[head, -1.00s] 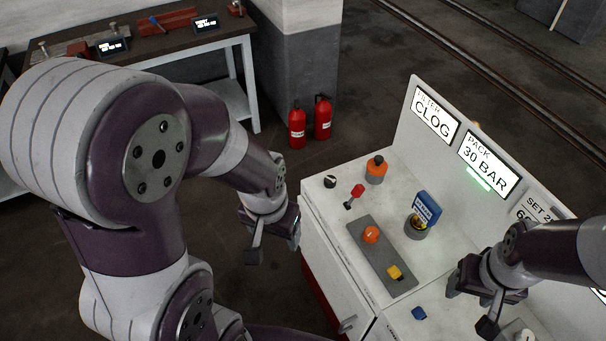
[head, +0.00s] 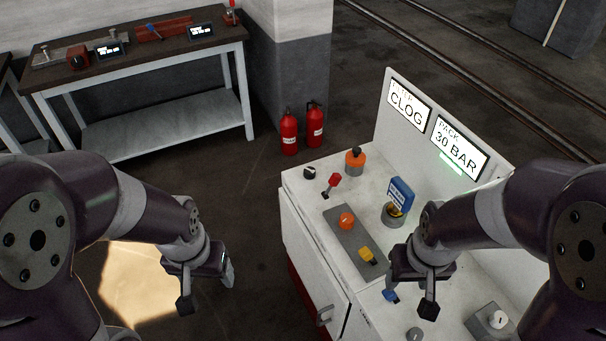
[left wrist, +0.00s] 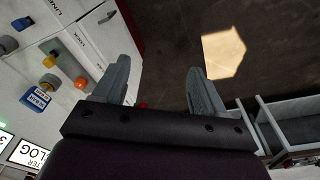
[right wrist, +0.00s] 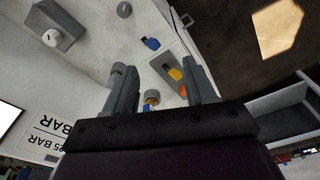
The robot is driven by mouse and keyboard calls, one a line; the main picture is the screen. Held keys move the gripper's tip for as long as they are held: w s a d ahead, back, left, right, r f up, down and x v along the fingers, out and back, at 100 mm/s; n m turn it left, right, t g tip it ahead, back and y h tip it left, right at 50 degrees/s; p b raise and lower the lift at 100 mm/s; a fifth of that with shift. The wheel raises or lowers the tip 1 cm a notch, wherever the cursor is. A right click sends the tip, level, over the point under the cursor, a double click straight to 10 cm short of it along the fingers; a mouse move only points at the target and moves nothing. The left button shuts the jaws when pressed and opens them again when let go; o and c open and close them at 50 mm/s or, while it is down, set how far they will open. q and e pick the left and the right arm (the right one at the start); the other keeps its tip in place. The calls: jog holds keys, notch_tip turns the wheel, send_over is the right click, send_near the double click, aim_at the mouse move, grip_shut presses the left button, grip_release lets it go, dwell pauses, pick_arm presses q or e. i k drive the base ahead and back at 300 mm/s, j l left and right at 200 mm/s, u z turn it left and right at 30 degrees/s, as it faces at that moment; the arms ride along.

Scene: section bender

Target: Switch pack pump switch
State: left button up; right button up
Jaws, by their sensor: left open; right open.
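The white control panel (head: 300,190) carries several switches; I cannot read which is labelled pack pump. A black knob (head: 310,172), a red lever (head: 333,182), an orange knob (head: 346,220), a yellow switch (head: 367,254) and a blue switch (head: 390,296) show on its top. My right gripper (head: 410,296) is open and empty above the panel, close to the blue switch in the picture. The blue switch (right wrist: 151,43) and yellow switch (right wrist: 174,73) show between or beyond its fingers in the right wrist view. My left gripper (head: 207,291) is open and empty, left of the panel over the floor.
An orange-and-grey button (head: 355,161) and a blue tag (head: 402,193) stand on the panel. Upright screens read CLOG (head: 408,103) and PACK 30 BAR (head: 458,148). Fire extinguishers (head: 289,132) and a workbench (head: 150,75) stand behind. The floor left of the panel is free.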

aim_at(309, 172)
jog(key=i+j, duration=0.2)
jog(key=i+j+z, duration=0.75)
jog(key=j+z, duration=0.15)
jog(key=i+j+z, duration=0.15)
jog(key=j+z, duration=0.15)
jog(key=j, duration=0.2)
jog(key=z, duration=0.25)
